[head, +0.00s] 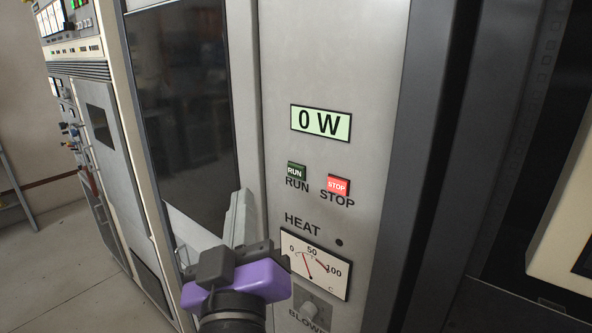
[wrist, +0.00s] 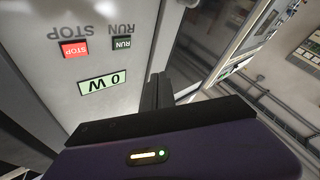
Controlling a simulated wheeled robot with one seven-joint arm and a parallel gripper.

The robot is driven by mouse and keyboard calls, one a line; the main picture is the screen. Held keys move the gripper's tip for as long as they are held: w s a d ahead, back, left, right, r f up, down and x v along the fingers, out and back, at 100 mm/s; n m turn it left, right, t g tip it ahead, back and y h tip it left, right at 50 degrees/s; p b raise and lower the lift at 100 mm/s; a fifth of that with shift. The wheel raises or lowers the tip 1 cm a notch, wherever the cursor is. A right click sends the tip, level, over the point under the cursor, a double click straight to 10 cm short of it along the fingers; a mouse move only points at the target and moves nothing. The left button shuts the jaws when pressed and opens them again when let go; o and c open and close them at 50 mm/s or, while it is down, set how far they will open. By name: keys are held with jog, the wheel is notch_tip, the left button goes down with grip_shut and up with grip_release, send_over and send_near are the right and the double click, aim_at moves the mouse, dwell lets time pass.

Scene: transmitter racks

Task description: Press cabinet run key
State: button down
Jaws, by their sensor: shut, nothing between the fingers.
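The run key (head: 296,171) is a small dark green button marked RUN on the grey cabinet panel, with RUN printed below it. It also shows, upside down, in the wrist view (wrist: 121,43). The bright red STOP key (head: 338,186) sits to its right. Above them the display (head: 321,123) reads 0 W. My gripper (head: 243,200) has its fingers together and empty, left of and lower than the run key in the head view. In the wrist view the fingers (wrist: 158,90) point past the key's side. I see no contact with the key.
A dark glass door panel (head: 185,110) lies to the left. More racks (head: 95,130) stand further left beside open floor (head: 65,260).

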aim_at(296, 171)
jog(key=shift+w+d+p, duration=0.55)
jog(key=shift+w+d, duration=0.3)
jog(key=shift+w, duration=0.2)
jog(key=shift+w+d+p, duration=0.5)
jog(key=shift+w+d, duration=0.3)
jog(key=shift+w, duration=0.3)
jog(key=shift+w+d+p, duration=0.55)
jog(key=shift+w+d, duration=0.3)
jog(key=shift+w, duration=0.2)
jog(key=shift+w+d, duration=0.1)
jog(key=shift+d, duration=0.05)
jog(key=shift+w+d, duration=0.1)
jog(key=shift+w, duration=0.1)
jog(key=shift+w+d, duration=0.25)
jog(key=shift+w, duration=0.05)
dwell(0.3)
dwell(0.3)
jog(key=shift+s+a+b, duration=0.4)
jog(key=shift+s+a, duration=0.05)
jog(key=shift+s, duration=0.15)
